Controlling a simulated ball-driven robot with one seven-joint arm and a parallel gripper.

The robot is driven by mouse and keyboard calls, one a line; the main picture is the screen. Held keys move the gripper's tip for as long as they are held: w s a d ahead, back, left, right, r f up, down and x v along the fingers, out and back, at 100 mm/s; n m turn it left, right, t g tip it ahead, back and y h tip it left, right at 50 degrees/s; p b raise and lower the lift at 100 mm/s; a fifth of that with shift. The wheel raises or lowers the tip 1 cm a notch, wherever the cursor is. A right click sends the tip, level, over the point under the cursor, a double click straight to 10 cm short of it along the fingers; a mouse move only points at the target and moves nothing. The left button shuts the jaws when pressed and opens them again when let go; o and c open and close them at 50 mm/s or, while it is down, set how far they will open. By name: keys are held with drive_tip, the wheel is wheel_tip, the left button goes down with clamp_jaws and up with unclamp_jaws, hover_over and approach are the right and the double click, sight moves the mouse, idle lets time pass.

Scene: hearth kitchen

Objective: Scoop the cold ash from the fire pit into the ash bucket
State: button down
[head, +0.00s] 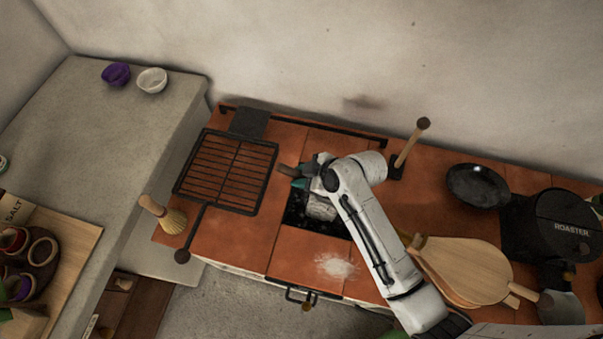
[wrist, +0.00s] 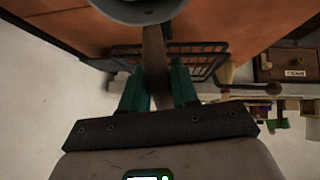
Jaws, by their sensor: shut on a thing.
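The fire pit (head: 297,216) is a dark square opening in the orange tiled hearth, partly hidden by my arm. My gripper (head: 299,177) is over its far left edge. In the wrist view my gripper (wrist: 160,88) has its teal fingers shut on a brown handle (wrist: 155,60). A grey rounded piece (wrist: 140,10) at the top edge lies at the handle's far end, mostly cut off. The handle's brown end (head: 287,170) also shows in the head view. I cannot make out ash inside the pit. I cannot identify an ash bucket in either view.
A black grill grate (head: 228,170) lies left of the pit, with a brush (head: 168,215) beside it. A pale powdery patch (head: 336,268) marks the front tiles. Wooden bellows (head: 465,268), a black pan (head: 478,187) and a roaster (head: 560,225) stand right. A rail (head: 305,128) runs behind.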

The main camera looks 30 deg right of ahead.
drive_tip(key=shift+r+g+h+p, duration=0.35)
drive_tip(key=shift+r+p, duration=0.2)
drive_tip(key=shift+r, duration=0.45)
drive_tip(key=shift+r+g+h, duration=0.45)
drive_tip(key=shift+r+h, duration=0.15)
drive_tip(key=shift+r, duration=1.4)
drive_tip(key=shift+r+g+h, duration=0.4)
drive_tip(key=shift+r+h, duration=0.15)
drive_tip(key=shift+r, duration=1.4)
drive_tip(key=shift+f, duration=0.1)
